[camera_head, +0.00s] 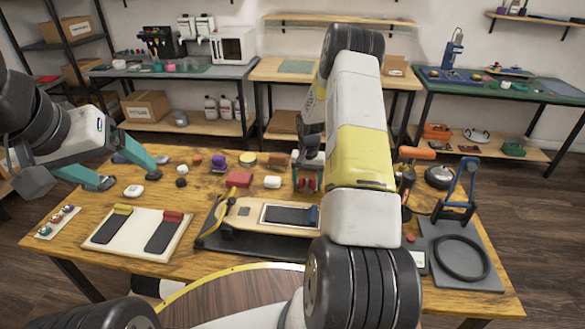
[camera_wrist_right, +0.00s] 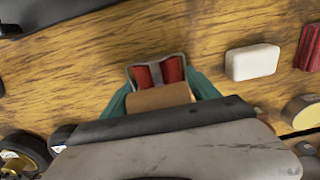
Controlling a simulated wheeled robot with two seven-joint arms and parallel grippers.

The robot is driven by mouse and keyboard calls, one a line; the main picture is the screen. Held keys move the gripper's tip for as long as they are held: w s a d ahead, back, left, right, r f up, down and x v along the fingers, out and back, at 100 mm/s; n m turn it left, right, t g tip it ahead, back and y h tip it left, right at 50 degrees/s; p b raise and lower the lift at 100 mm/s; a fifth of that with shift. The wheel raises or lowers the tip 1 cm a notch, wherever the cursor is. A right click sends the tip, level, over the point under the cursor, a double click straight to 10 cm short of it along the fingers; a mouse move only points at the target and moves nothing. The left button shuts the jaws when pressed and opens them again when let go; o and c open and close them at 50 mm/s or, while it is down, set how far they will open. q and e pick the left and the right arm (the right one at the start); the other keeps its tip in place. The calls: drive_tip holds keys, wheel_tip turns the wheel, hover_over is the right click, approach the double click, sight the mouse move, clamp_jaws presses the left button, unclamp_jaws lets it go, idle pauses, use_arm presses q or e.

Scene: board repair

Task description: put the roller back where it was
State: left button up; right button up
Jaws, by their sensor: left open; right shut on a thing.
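The roller (camera_wrist_right: 158,73) is a grey frame around two red cylinders with a tan block behind it. My right gripper (camera_wrist_right: 160,92) is shut on the tan part, with a teal finger on each side. In the head view the roller's red parts (camera_head: 305,184) show low over the back middle of the table, behind the wooden deck; my right arm covers much of that area. I cannot tell whether the roller touches the table. My left gripper (camera_head: 128,177) is open and empty above the table's left back corner, its teal fingers wide apart.
The wooden deck (camera_head: 244,217) lies on a dark mat. Left of it is a white board (camera_head: 137,243) with two black strips. A white block (camera_head: 272,182) and red block (camera_head: 238,180) stand near the roller. A blue-framed stand (camera_head: 459,194) and black ring (camera_head: 461,258) are at right.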

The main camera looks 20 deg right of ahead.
drive_tip(key=o, duration=1.6)
drive_tip(key=shift+s+f, duration=0.25)
drive_tip(key=shift+f, duration=0.15)
drive_tip(key=shift+s+d, duration=0.1)
drive_tip(key=shift+d, duration=0.05)
drive_tip(key=r, duration=1.3)
drive_tip(key=shift+w+r, duration=0.15)
drive_tip(key=shift+w, duration=0.1)
drive_tip(key=s+a+r+n+t, duration=0.1)
drive_tip(key=s+a+r, duration=0.35)
drive_tip(key=r, duration=0.55)
drive_tip(key=s+a+r+n+t, duration=0.15)
drive_tip(key=s+a+r, duration=0.3)
drive_tip(key=r, duration=0.45)
drive_tip(key=s+a+r+n+t, duration=0.1)
drive_tip(key=s+a+r, duration=0.1)
drive_tip(key=s, duration=0.5)
drive_tip(key=s+a+r+n+t+y, duration=0.1)
drive_tip(key=s+a+r, duration=0.2)
drive_tip(key=s, duration=0.4)
drive_tip(key=s+a+r+n+t+y, duration=0.1)
drive_tip(key=s+a+r, duration=0.1)
drive_tip(key=s, duration=0.5)
drive_tip(key=shift+a+r, duration=0.25)
drive_tip(key=shift+r, duration=0.1)
